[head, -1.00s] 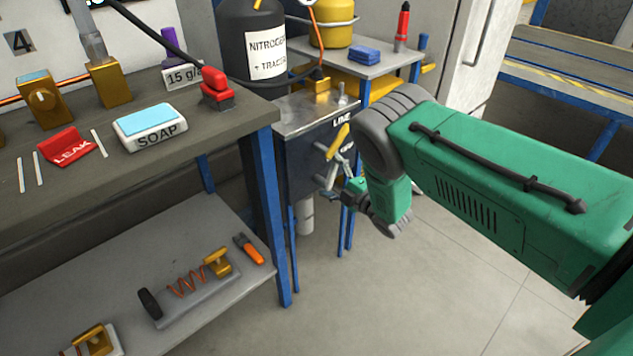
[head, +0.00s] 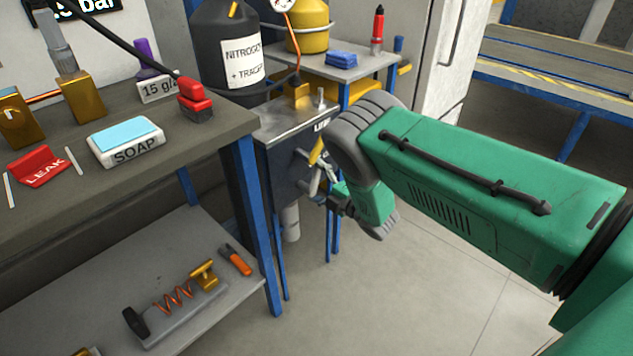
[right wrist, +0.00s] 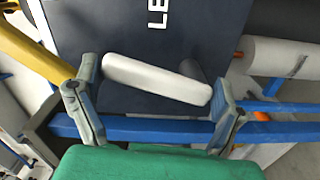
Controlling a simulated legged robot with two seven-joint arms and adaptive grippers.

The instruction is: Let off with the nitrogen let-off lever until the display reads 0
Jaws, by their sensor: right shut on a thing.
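The grey let-off lever (head: 314,184) sticks out from the dark front of the nitrogen box below the bench end. In the right wrist view the lever (right wrist: 155,78) is a pale rounded bar lying between the two fingers, under the letters "LE". My right gripper (head: 326,190) is shut on it; the fingers also show in the right wrist view (right wrist: 155,84), one at each end of the bar. The black display (head: 78,8) is cut off by the top edge; "bar" shows but its full number cannot be read. My left gripper is out of view.
A yellow lever (head: 317,152) sits just above the gripper. The black nitrogen cylinder (head: 226,40) stands behind the box. The bench at left holds a soap box (head: 127,153) and a red-topped object (head: 196,106). Blue legs stand close around the box; the floor at right is clear.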

